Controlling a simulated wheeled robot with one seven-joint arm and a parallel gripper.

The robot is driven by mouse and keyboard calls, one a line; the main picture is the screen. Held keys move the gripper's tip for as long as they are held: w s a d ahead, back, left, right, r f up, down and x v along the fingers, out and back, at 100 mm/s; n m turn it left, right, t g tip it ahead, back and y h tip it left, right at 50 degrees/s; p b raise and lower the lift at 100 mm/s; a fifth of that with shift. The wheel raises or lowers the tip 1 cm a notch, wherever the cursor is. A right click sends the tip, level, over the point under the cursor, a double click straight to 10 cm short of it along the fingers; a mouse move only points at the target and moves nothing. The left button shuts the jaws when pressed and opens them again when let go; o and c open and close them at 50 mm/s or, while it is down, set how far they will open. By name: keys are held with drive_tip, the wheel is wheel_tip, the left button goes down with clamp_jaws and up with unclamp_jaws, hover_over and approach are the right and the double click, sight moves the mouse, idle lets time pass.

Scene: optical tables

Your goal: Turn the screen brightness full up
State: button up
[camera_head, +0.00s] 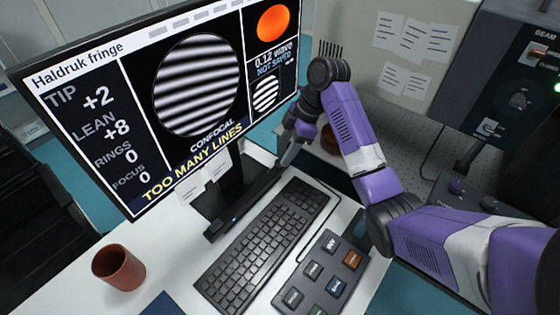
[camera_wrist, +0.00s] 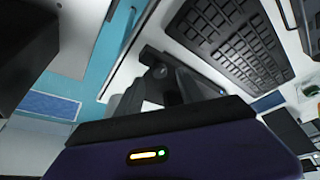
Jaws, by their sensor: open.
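The monitor (camera_head: 105,125) stands on the desk at the left. Its lit screen shows striped circles, an orange disc and the words "TOO MANY LINES". A long dark bar (camera_head: 225,221) with a small blue light lies on the desk between the monitor and the keyboard. My gripper (camera_head: 287,160) reaches down at the far end of that bar, near the screen's right edge. In the wrist view the fingers (camera_wrist: 155,92) are apart, with a dark rounded part (camera_wrist: 155,72) beyond them. I cannot tell whether they touch it. No brightness control is clearly labelled.
A keyboard (camera_head: 265,240) lies in front of the bar; it also shows in the wrist view (camera_wrist: 225,38). A button pad (camera_head: 325,275) is right of it. A brown cup (camera_head: 118,267) stands at the left. An instrument panel (camera_head: 515,75) is at the right.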

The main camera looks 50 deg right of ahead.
sight(279, 161)
drive_tip(key=shift+x, duration=1.55)
clamp_jaws()
